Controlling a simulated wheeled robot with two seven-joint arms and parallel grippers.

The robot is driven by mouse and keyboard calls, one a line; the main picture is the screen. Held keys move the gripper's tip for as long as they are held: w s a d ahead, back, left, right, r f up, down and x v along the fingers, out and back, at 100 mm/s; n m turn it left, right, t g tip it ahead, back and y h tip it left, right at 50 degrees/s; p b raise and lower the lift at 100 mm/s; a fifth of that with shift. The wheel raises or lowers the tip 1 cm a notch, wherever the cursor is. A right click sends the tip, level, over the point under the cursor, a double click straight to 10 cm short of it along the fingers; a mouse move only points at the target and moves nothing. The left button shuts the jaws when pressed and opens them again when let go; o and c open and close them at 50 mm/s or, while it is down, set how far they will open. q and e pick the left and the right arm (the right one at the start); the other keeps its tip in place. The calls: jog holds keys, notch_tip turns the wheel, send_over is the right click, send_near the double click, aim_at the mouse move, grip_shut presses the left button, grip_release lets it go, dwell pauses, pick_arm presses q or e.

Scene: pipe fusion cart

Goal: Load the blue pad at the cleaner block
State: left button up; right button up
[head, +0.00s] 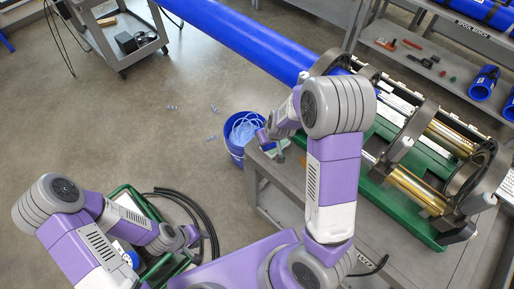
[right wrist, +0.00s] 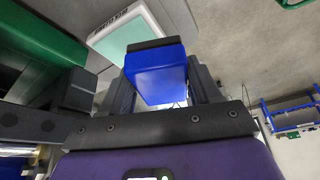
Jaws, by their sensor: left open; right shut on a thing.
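A blue pad (right wrist: 160,84) sits between the dark fingers of my right gripper (right wrist: 157,72), which is shut on it. A white block with a mint-green face and dark lettering (right wrist: 128,38), which looks like the cleaner block, is just beyond the pad in the right wrist view. I cannot tell whether the pad touches it. In the head view my right gripper (head: 265,138) is over the cart's left corner beside the blue bucket; the pad is hidden there. My left gripper (head: 190,236) is open and empty at the lower left, near a green frame.
The blue bucket (head: 238,158) with pale scraps stands left of the grey cart (head: 292,185). The green fusion machine (head: 425,165) with ring clamps fills the cart's right side. A long blue pipe (head: 240,40) runs into it. Black hose (head: 205,215) lies on the floor.

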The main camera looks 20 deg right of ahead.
jog(key=w+d+r+p, duration=0.1)
jog(key=w+d, duration=0.1)
jog(key=d, duration=0.3)
jog(key=f+b, duration=0.2)
jog(key=f, duration=0.1)
jog(key=f+b, duration=0.3)
jog(key=shift+s+a, duration=0.15)
jog(key=shift+s, duration=0.05)
jog(key=shift+f+b, duration=0.5)
dwell(1.9)
notch_tip(320, 180, up, 7)
jog(key=p, duration=0.6)
dwell(0.9)
